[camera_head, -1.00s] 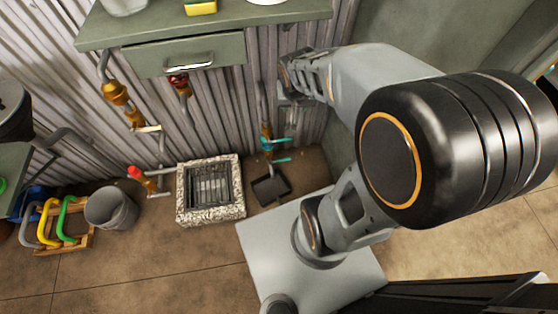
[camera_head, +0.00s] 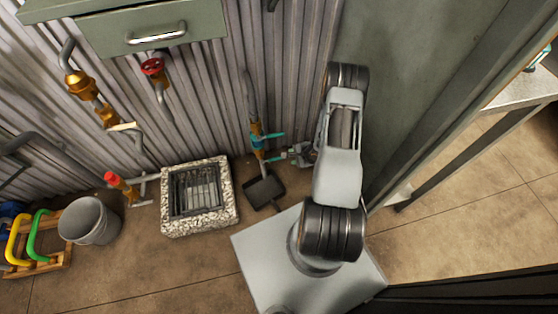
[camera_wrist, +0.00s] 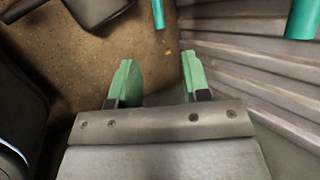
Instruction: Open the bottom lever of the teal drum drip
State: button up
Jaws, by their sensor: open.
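The teal drum drip is a thin pipe with brass and teal valve parts (camera_head: 256,138) on the corrugated wall. Its upper teal lever (camera_head: 272,136) and bottom teal lever (camera_head: 277,158) both point right. My gripper (camera_head: 293,153) is close to the right end of the bottom lever; I cannot tell whether they touch. In the wrist view my gripper (camera_wrist: 158,72) is open with nothing between its green fingertips. A thin teal bar (camera_wrist: 158,14), probably the bottom lever, lies beyond the fingertips, and a larger teal bar (camera_wrist: 303,18) is at the top right.
A dark pan (camera_head: 263,191) lies on the floor below the drip. A stone-rimmed drain (camera_head: 228,205), a grey bucket (camera_head: 88,222) and a red-capped valve (camera_head: 112,179) are to the left. Another valve has a red handwheel (camera_head: 153,67). A green-grey panel stands right of my arm.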

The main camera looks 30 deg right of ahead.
aim_at(277, 159)
jog(key=b+x, duration=0.2)
jog(key=x, duration=0.4)
jog(key=b+x, duration=0.3)
jog(key=x, duration=0.3)
jog(key=shift+s+a+f, duration=0.15)
jog(key=shift+f, duration=0.2)
jog(key=shift+w+a+f+b, duration=0.25)
jog(key=shift+w+f+b, duration=0.2)
jog(key=shift+w, duration=0.05)
grip_shut()
